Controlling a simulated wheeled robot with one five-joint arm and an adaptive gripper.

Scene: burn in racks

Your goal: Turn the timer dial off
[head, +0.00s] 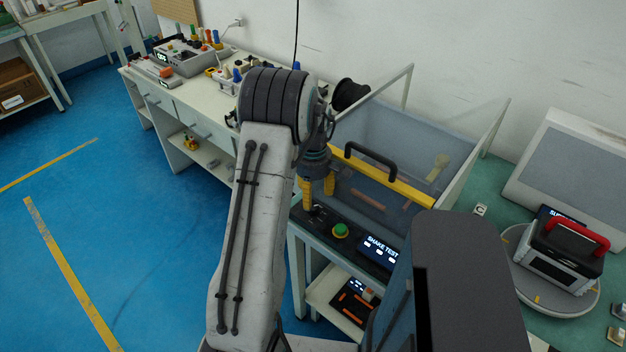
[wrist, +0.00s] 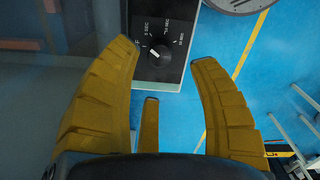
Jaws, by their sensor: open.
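The timer dial (wrist: 155,51) is a round black knob with a white pointer, on a black panel with white time marks, in the wrist view. Its pointer tilts toward the upper left; the mark there is partly hidden, with only an "F" showing. My gripper (wrist: 166,50) is open, its yellow fingers on either side of the dial and apart from it. In the head view my gripper (head: 318,197) points down over the left end of the black control panel (head: 335,228). The dial is mostly hidden there by the near finger.
A green button (head: 341,230) and a "SHAKE TEST" screen (head: 382,248) sit right of the gripper. Behind is a clear-walled enclosure with a yellow bar (head: 383,175) and black handle (head: 371,158). A red-handled device (head: 560,258) stands on a round plate at right.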

